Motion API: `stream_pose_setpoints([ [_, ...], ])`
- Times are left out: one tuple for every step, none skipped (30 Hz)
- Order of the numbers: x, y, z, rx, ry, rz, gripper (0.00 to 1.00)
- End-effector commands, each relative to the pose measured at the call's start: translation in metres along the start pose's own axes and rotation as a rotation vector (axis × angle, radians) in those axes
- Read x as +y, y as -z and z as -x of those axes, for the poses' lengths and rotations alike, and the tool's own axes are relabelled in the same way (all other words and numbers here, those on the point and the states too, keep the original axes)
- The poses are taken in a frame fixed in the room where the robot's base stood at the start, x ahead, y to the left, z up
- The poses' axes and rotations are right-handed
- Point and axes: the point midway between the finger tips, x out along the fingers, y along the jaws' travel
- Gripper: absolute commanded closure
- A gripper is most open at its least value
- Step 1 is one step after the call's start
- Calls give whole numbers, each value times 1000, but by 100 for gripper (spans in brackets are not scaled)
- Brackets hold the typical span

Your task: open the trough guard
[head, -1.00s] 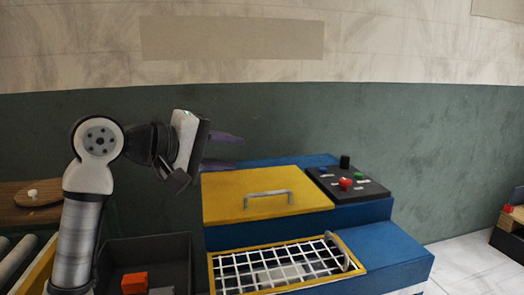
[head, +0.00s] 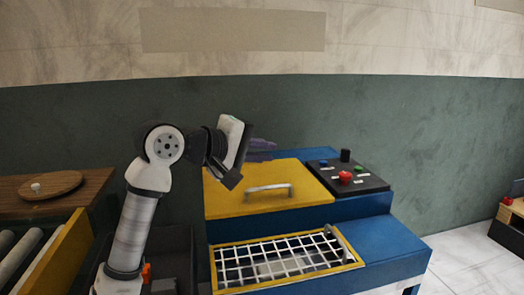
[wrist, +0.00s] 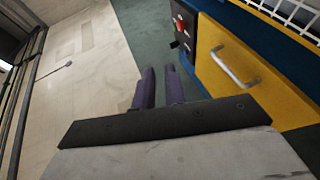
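The trough guard, a white wire grid in a yellow frame (head: 359,264), lies flat and closed over the front recess of the blue press (head: 388,242). A grey handle (head: 342,242) stands at its right end. A corner of the grid also shows at the top right of the wrist view (wrist: 297,14). My gripper (head: 262,150) has purple fingers and hangs behind the yellow lid, above and away from the guard. The wrist view shows the two fingers (wrist: 160,86) slightly parted with nothing between them, so it is open and empty.
A solid yellow lid (head: 235,200) with a silver handle (head: 268,187) sits behind the guard. A black control panel (head: 360,187) with a red button is at its right. A dark bin (head: 183,245), partly hidden by my arm, and a wooden table (head: 95,185) are at left.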

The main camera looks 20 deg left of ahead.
Motion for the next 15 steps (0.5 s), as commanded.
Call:
stream_pose_setpoints([
  [0,0,0,0,0,0,94],
  [0,0,0,0,0,0,98],
  [0,0,0,0,0,0,100],
  [0,0,0,0,0,0,100],
  [0,0,0,0,0,0,100],
  [0,0,0,0,0,0,100],
  [0,0,0,0,0,0,100],
  [0,0,0,0,0,0,100],
  [0,0,0,0,0,0,100],
  [0,0,0,0,0,0,100],
  [0,0,0,0,0,0,100],
  [0,0,0,0,0,0,100],
  [0,0,0,0,0,0,100],
  [0,0,0,0,0,0,100],
  [0,0,0,0,0,0,100],
])
